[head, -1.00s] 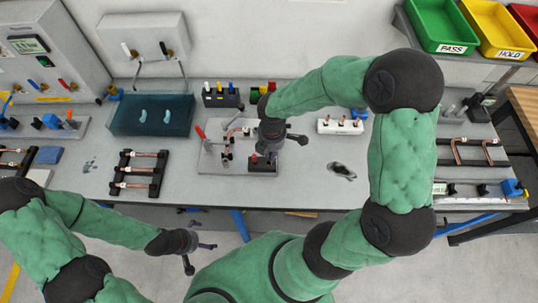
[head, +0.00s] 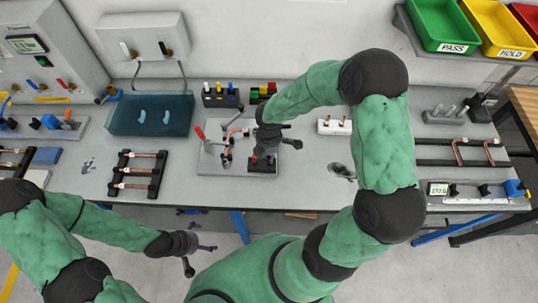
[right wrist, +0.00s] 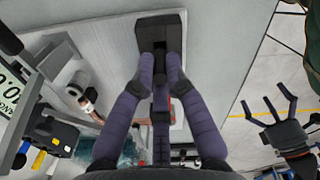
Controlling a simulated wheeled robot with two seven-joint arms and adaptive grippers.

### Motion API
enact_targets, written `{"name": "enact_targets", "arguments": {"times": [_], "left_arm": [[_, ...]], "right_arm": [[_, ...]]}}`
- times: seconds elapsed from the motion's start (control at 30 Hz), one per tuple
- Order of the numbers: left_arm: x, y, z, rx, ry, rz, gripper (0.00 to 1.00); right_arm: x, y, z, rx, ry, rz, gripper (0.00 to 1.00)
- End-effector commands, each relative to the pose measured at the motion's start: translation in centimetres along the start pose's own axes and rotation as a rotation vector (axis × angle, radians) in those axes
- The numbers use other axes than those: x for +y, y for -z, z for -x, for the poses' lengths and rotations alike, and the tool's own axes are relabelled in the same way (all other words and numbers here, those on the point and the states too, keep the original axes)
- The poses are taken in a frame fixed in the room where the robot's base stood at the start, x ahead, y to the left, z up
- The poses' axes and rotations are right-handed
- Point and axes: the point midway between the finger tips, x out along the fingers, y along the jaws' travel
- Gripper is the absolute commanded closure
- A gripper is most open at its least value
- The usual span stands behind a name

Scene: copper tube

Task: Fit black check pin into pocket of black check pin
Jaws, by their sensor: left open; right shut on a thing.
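My right gripper (head: 270,142) is over the grey fixture plate, just above a dark block (head: 262,166) at its front right. In the right wrist view its two fingers (right wrist: 160,70) are shut on a dark narrow piece (right wrist: 160,48), which looks like the black check pin. The fingertips are close to the dark block (right wrist: 160,22); the pin's lower end and the pocket are hidden, so I cannot tell whether it is inside. My left gripper (head: 192,246) is open and empty in front of the table; it also shows in the right wrist view (right wrist: 272,110).
Red-handled clamp (head: 200,132) and copper tubing stand left of my right gripper on the plate (head: 212,168). A rack with copper tubes (head: 138,172) is to the left, a teal tray (head: 150,115) behind it. A gauge fixture (head: 470,195) lies at right.

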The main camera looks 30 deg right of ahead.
Motion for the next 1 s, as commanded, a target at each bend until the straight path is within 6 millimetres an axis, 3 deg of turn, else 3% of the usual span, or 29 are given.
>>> {"name": "enact_targets", "arguments": {"times": [0.03, 0.07, 0.1, 0.13, 0.57, 1.0], "left_arm": [[-0.1, 0.0, -0.2, 0.0, 0.0, 0.0, 0.0], [-0.1, 0.0, -0.1, 0.0, 0.0, 0.0, 0.0], [0.0, 0.0, -0.1, 0.0, 0.0, 0.0, 0.0], [0.0, 0.0, -0.1, 0.0, 0.0, 0.0, 0.0], [0.1, 0.0, 0.3, 0.0, 0.0, 0.0, 0.0], [0.5, -0.1, 1.4, 0.0, 0.0, 0.0, 0.0]], "right_arm": [[0.0, 0.0, -0.3, 0.0, 0.001, 0.0, 1.0], [0.0, 0.0, -0.2, 0.0, 0.001, 0.0, 0.77], [0.0, 0.0, -0.2, 0.0, 0.001, 0.0, 0.66], [0.0, 0.0, -0.1, 0.0, 0.001, 0.0, 0.62], [0.0, 0.0, 0.5, 0.0, 0.0, 0.0, 0.62], [0.1, 0.0, 8.5, 0.0, -0.005, -0.001, 0.62]]}}
